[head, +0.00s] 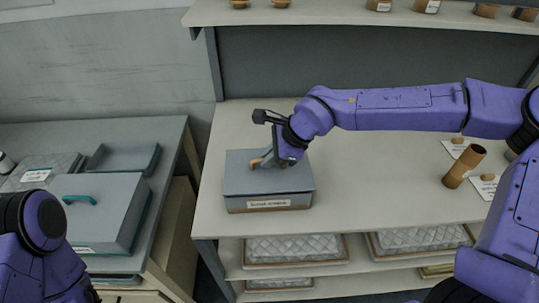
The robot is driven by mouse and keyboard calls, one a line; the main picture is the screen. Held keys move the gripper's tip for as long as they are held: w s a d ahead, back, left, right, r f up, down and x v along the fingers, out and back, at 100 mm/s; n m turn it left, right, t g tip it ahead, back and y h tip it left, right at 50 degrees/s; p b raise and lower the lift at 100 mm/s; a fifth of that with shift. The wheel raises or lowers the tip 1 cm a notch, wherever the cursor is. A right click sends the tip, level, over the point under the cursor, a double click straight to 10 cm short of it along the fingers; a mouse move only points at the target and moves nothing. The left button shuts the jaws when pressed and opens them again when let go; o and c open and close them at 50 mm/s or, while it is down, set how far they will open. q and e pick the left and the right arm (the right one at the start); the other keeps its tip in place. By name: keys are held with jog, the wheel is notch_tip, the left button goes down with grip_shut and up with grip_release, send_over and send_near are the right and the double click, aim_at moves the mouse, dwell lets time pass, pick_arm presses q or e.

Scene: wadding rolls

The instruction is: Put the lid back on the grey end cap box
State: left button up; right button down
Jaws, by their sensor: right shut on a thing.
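The grey end cap box (240,204) stands on the pale shelf, with a white label on its front. Its grey lid (236,178) is on top of it, lined up with the box walls. Whether it is fully seated cannot be told. My right gripper (267,162) points down at the lid's middle and is shut on its tan handle, which is partly hidden by the fingers. My left arm shows at the lower left, but its gripper is out of view.
A cardboard tube (464,166) stands right on the same shelf near small tan pieces and labels. On the left table are a larger grey box (105,207) with a green handle and a shallow grey tray (124,158).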

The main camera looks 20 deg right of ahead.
jog(key=shift+w+f+p, duration=0.15)
jog(key=shift+p, duration=0.15)
dwell(0.5)
jog(key=shift+f, duration=0.35)
dwell(0.6)
jog(key=shift+f+p, duration=0.15)
jog(key=shift+p, duration=0.2)
dwell(0.3)
jog(key=c, duration=0.6)
grip_release()
